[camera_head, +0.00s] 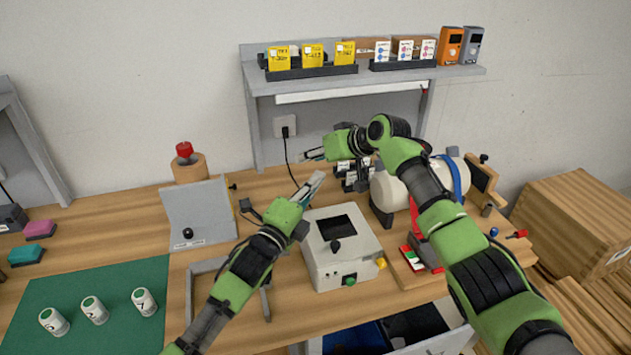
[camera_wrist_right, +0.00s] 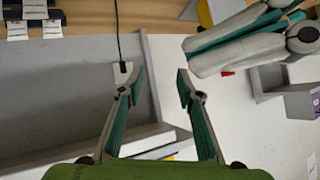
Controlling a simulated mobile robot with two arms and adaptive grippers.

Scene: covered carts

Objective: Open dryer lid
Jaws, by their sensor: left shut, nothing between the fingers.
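My left gripper (camera_head: 314,182) is shut and empty above the dryer's back left corner, apart from the black knob. It also shows in the right wrist view (camera_wrist_right: 235,45). My right gripper (camera_wrist_right: 161,72) is open and empty, farther back near the wall.
A grey hinged panel (camera_head: 198,210) stands left of the dryer. A white tank (camera_head: 392,190) stands on the right, behind my right arm. A shelf (camera_head: 360,80) with boxes is above. A green mat (camera_head: 85,290) bears several white cylinders. An open drawer (camera_head: 440,345) is in front.

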